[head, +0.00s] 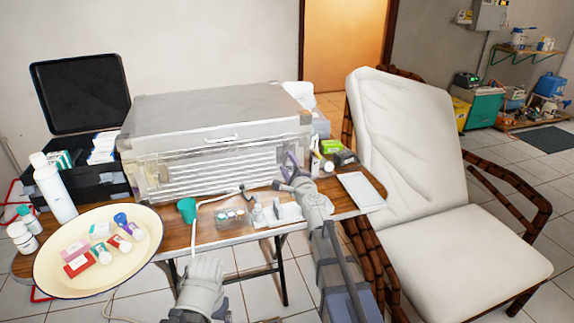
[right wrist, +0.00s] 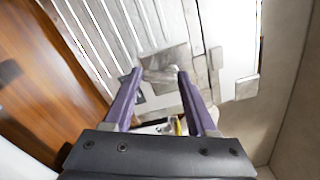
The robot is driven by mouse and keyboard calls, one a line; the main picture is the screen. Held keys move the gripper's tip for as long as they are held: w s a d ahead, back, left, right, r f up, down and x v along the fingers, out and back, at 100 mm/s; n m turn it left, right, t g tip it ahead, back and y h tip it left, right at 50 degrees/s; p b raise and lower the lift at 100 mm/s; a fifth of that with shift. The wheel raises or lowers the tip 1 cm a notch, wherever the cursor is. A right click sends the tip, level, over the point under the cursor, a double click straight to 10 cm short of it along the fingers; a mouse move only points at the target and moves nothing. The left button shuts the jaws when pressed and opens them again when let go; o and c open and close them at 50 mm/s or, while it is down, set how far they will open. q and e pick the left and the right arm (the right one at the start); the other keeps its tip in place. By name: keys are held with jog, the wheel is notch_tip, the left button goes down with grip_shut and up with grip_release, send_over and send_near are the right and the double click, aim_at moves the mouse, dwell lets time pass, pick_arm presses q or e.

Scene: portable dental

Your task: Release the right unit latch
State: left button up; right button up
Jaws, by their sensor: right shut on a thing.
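The silver metal unit (head: 215,140) stands on the wooden table (head: 180,240), with a slatted front and a handle. My right gripper (head: 291,163) is at the right end of its front. In the right wrist view, the purple fingers (right wrist: 160,78) sit either side of a small metal latch (right wrist: 165,62) on the unit's front (right wrist: 130,25) and are shut on it. The latch's exact position is hard to make out between the fingers.
A cream tray (head: 60,250) with small boxes and bottles is at the left. A green cup (head: 187,210) and small items stand before the unit. A white tablet (head: 362,192) lies right, beside a white chair (head: 415,140).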

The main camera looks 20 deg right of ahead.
jog(key=shift+d+f+n, duration=0.1)
jog(key=shift+d+n, duration=0.05)
jog(key=shift+n, duration=1)
jog(key=shift+d+f+n, duration=0.1)
jog(key=shift+n, duration=1.05)
jog(key=o, duration=1.4)
jog(key=shift+c, duration=0.2)
jog(key=shift+s, duration=0.1)
jog(key=s, duration=0.7)
jog(key=shift+s+d, duration=0.15)
jog(key=shift+s, duration=0.15)
